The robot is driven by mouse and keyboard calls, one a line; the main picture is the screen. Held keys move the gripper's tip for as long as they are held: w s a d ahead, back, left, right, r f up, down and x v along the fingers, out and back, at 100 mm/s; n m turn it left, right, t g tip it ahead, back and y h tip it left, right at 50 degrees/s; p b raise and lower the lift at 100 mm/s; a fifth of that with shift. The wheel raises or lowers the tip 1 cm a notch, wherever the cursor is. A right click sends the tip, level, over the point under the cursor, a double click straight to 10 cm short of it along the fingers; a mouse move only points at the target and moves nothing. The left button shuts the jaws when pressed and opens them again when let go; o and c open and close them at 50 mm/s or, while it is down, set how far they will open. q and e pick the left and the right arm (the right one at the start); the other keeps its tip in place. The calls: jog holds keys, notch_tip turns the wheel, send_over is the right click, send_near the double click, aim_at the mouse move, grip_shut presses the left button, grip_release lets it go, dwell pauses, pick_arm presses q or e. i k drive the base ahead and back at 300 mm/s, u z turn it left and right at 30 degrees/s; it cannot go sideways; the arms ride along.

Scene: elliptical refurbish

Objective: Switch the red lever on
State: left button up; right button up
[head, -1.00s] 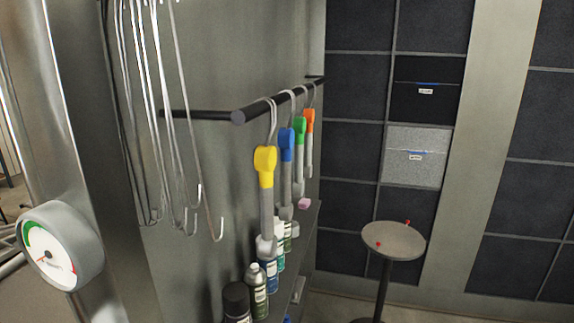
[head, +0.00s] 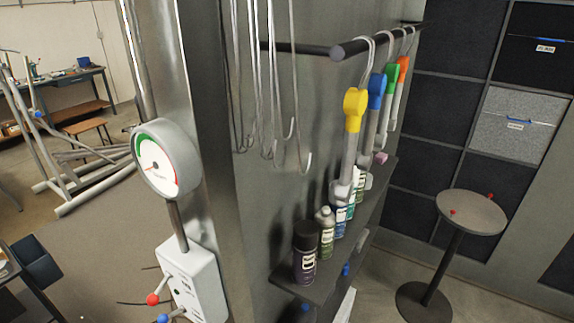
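A red-knobbed lever (head: 152,299) sticks out to the left from a white control box (head: 191,281) at the lower left of the head view. A blue-knobbed lever (head: 163,318) sits just below it, partly cut by the bottom edge. A round gauge (head: 166,158) with a green and red scale stands above the box on a pipe. The markings on the box are too small to read. Neither of my grippers is in view.
A metal column stands right behind the gauge. To the right are a shelf with several bottles (head: 305,252), hanging tools (head: 354,110) on a black rail and a small round table (head: 471,212). Metal frames (head: 60,180) and a workbench (head: 75,97) stand at the far left.

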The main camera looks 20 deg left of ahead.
aim_at(152, 300)
jog(key=u, duration=1.25)
